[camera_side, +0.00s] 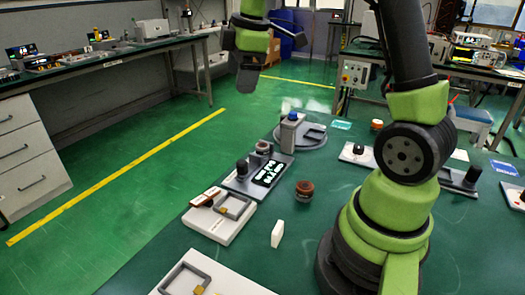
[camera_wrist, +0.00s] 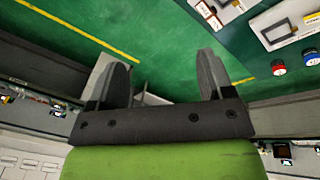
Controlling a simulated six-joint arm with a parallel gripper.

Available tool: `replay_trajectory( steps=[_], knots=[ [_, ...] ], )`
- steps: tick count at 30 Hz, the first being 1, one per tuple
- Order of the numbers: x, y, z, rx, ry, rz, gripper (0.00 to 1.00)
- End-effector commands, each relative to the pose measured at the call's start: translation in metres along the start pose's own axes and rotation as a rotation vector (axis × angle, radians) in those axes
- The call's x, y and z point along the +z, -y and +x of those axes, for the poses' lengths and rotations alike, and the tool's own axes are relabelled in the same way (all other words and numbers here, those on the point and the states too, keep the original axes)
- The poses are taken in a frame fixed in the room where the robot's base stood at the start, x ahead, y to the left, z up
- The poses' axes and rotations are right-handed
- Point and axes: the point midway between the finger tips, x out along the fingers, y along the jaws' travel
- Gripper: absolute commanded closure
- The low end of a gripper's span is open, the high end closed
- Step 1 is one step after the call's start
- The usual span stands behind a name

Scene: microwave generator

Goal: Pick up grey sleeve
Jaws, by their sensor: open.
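My gripper (camera_side: 247,80) hangs high at the upper middle of the side view, well above and behind the green table. In the wrist view its two dark fingers (camera_wrist: 160,78) stand wide apart with nothing between them. I cannot single out the grey sleeve with certainty. A short greyish ring-like part (camera_side: 263,148) stands at the far end of a grey plate in the side view, and a dark reddish-brown cylinder (camera_side: 305,190) stands alone on the table. My gripper is far from both and touches neither.
A grey upright block with a blue top (camera_side: 290,130) stands on a round base. White fixtures with grey frames (camera_side: 220,216) line the table's left edge. A small white block (camera_side: 277,234) stands nearby. The wrist view shows red (camera_wrist: 278,67) and blue (camera_wrist: 310,57) round parts at right.

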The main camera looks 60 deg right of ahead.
Motion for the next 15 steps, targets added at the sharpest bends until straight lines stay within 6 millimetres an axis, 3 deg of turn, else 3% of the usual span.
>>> replay_trajectory(
  steps=[3,9,15],
  knots=[
    [0.026,-0.034,0.049,-0.072,0.055,-0.227,0.26],
    [0.072,-0.061,0.117,-0.185,0.083,-0.562,0.26],
    [0.097,-0.067,0.15,-0.241,0.076,-0.725,0.26]
  ],
)
